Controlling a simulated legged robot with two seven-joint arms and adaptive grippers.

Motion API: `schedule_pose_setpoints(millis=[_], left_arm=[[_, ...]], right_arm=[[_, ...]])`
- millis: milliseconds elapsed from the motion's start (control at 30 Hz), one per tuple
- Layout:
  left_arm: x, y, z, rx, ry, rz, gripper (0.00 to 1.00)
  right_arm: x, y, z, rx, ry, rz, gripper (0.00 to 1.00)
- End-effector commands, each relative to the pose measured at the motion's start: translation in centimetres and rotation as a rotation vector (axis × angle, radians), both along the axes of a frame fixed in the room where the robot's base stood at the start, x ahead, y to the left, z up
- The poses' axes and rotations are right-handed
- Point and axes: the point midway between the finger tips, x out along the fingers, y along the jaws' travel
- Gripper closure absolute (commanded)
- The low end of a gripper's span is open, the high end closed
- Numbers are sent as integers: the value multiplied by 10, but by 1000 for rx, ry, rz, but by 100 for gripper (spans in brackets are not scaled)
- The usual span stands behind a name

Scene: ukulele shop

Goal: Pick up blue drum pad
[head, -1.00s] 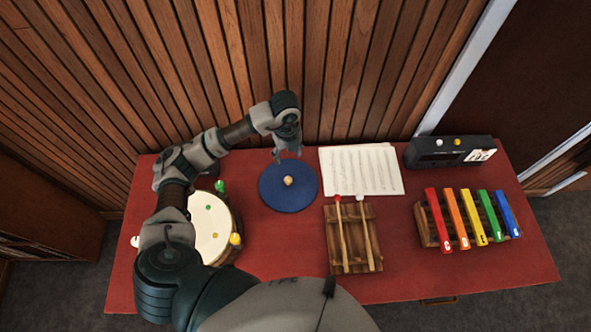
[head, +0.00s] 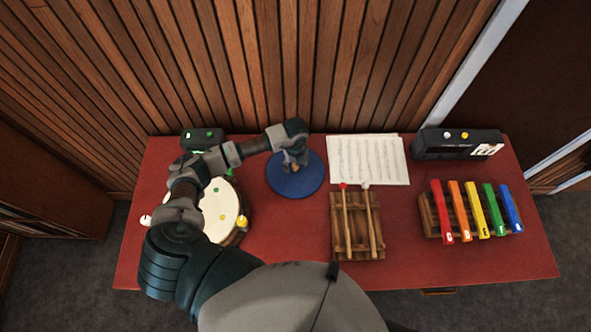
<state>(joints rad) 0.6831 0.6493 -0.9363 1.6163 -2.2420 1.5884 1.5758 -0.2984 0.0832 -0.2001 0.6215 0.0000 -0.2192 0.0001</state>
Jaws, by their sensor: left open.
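The blue drum pad (head: 289,184) is a round blue disc lying flat on the red table, left of the sheet music. A small tan knob at its centre is now partly hidden by my left gripper (head: 294,167). My left gripper is open and points down over the middle of the pad, around or just above the knob. I cannot tell whether the fingers touch it. My right gripper is not in view.
A white-topped drum (head: 222,207) stands left, partly behind my arm. Sheet music (head: 368,160), a mallet rack (head: 358,236), a dark box (head: 458,144) and a coloured xylophone (head: 470,212) lie to the right. A small black box (head: 202,138) sits back left.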

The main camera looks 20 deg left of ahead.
Motion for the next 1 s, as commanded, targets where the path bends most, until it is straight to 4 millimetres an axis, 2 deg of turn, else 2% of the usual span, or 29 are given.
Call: schedule_pose_setpoints(millis=[100,300,333,567,1000], left_arm=[[0,0,-10,1,-1,-1,40],[0,0,-11,0,-1,-1,40],[0,0,-11,0,-1,-1,43],[0,0,-11,1,-1,-1,100],[1,0,-5,-1,-2,0,100]], right_arm=[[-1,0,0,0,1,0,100],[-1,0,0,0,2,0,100],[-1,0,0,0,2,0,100],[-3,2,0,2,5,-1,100],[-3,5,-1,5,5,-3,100]])
